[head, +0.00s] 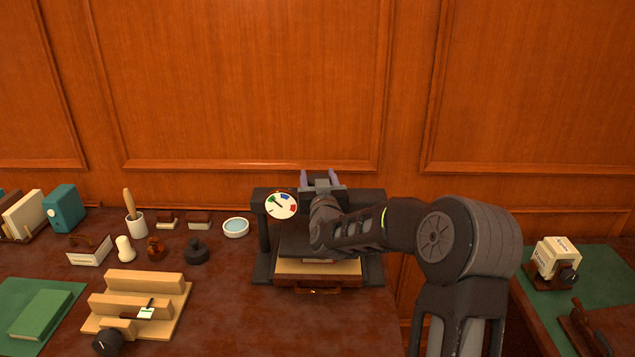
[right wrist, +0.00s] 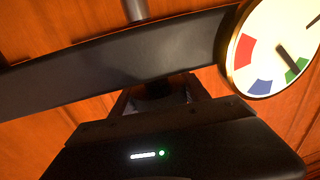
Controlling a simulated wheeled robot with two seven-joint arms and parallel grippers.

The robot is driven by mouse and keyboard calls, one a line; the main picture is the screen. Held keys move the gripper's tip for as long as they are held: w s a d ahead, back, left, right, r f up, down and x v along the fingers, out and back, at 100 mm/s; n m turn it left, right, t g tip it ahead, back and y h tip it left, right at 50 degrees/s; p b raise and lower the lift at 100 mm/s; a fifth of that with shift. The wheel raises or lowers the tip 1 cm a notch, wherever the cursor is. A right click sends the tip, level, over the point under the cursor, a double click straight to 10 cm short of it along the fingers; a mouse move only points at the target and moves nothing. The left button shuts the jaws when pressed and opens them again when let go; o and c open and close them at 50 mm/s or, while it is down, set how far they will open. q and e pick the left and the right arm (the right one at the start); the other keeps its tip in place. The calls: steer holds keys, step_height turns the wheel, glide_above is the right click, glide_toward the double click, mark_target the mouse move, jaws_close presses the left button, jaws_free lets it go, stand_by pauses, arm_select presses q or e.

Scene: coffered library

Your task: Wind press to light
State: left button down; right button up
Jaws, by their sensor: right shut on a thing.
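The press (head: 262,235) is a black frame at the back of the left desk. A round white dial (head: 281,206) with green, blue and red marks sits on its front left; it also shows in the right wrist view (right wrist: 275,45). The dial's needle points at the green mark in both views. My right gripper (head: 320,178) is at the top of the press. In the right wrist view the right gripper (right wrist: 155,95) is shut on a dark part of the press, mostly hidden between its fingers. My right wrist hides part of the frame. My left gripper is out of view.
A panelled wall stands behind.

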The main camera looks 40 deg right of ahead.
steer(key=o, duration=1.4)
steer(key=shift+c, duration=0.2)
steer(key=b+v, duration=0.2)
steer(key=v, duration=0.5)
steer(key=shift+s+a, duration=0.2)
steer(key=shift+s, duration=0.15)
